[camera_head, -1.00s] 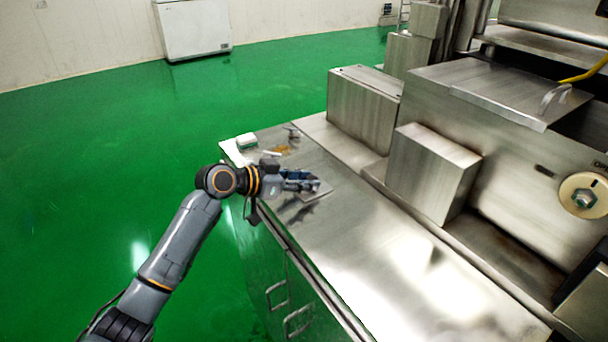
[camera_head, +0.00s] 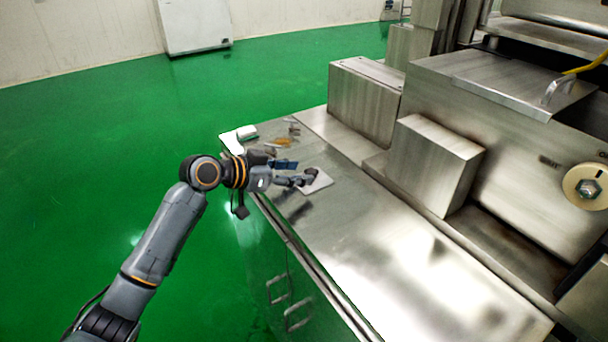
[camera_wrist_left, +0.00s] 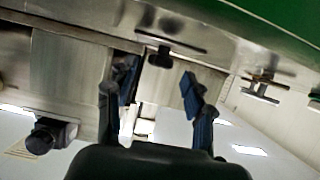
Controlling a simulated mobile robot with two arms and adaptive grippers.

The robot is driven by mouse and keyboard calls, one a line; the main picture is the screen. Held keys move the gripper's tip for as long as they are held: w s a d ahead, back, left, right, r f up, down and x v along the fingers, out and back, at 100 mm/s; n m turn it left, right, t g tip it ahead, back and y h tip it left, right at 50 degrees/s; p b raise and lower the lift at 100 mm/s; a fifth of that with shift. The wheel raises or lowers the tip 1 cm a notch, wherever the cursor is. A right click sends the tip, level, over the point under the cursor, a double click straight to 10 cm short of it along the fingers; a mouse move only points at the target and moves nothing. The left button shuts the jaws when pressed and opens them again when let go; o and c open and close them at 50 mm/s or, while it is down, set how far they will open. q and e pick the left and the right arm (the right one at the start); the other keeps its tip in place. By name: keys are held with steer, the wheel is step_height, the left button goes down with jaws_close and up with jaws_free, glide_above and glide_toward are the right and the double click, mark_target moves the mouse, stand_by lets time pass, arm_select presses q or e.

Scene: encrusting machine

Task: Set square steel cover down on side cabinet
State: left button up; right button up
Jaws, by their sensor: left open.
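The square steel cover (camera_head: 318,183) is a small, thin, light plate with a dark knob (camera_head: 311,172). It lies flat on the steel top of the side cabinet (camera_head: 345,235), near its left edge. My left gripper (camera_head: 299,172) is open just left of the knob, its blue-padded fingers spread and partly overlapping the plate's left side in the head view. In the left wrist view, the open fingers (camera_wrist_left: 158,92) show with a dark knob-like piece (camera_wrist_left: 160,57) beyond and between them. Nothing is held. My right gripper is not in view.
A white item (camera_head: 246,132) and small brownish pieces (camera_head: 285,143) lie at the cabinet's far end. Steel boxes (camera_head: 435,165) of the machine stand along the right side. The front cabinet top is clear. Green floor (camera_head: 90,180) lies to the left.

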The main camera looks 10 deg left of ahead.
arm_select(q)
steer(key=b+v, duration=0.2)
steer(key=v, duration=0.7)
steer(key=shift+s+a+f, duration=0.15)
